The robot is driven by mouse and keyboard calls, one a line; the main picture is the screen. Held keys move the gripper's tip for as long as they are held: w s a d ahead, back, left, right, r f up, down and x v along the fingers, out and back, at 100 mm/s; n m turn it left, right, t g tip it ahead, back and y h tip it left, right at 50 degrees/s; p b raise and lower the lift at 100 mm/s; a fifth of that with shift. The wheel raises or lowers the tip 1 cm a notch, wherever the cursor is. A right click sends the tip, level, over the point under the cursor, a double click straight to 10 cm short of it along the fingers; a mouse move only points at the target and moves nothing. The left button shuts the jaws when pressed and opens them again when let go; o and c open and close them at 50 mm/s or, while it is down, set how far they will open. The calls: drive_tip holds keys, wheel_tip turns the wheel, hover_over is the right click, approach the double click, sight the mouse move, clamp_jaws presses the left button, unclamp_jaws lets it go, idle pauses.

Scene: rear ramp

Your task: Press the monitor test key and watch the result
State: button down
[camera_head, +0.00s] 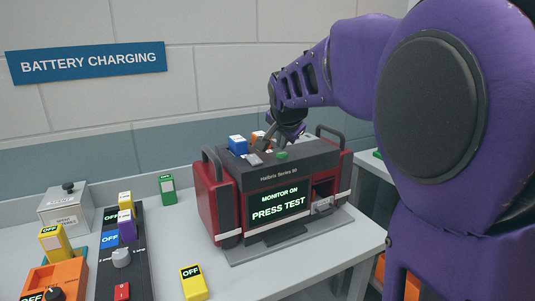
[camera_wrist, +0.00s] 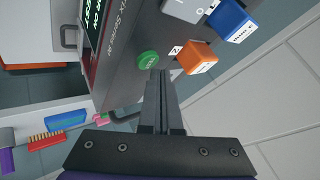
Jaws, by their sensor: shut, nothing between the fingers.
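The monitor (camera_head: 287,177) is a red and dark grey unit on the table, labelled "Halbrix Series 50". Its screen (camera_head: 279,205) reads "MONITOR ON" and "PRESS TEST" in green. A round green key (camera_head: 281,155) sits on its top panel; its small lettering is hard to read. In the wrist view the green key (camera_wrist: 148,59) lies just beyond my fingertips, slightly left of them. My gripper (camera_head: 264,143) is shut and empty over the top panel, and its fingers (camera_wrist: 159,75) point down at the panel. I cannot tell whether they touch it.
An orange block (camera_wrist: 197,58), a blue block (camera_wrist: 231,20) and a grey switch (camera_wrist: 183,8) stand on the panel close to the fingers. Grey handles (camera_head: 215,169) rise at the monitor's sides. A dark switch strip (camera_head: 124,272) and a yellow "OFF" block (camera_head: 194,283) are at left.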

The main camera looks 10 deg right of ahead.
sight(281, 155)
drive_tip(key=shift+f, duration=0.6)
idle(0.8)
drive_tip(key=shift+r, duration=0.1)
drive_tip(key=shift+r+p, duration=0.5)
drive_tip(key=shift+r, duration=0.25)
drive_tip(key=shift+r+p, duration=1.65)
drive_tip(key=shift+r, duration=0.9)
drive_tip(key=shift+a+f, duration=0.1)
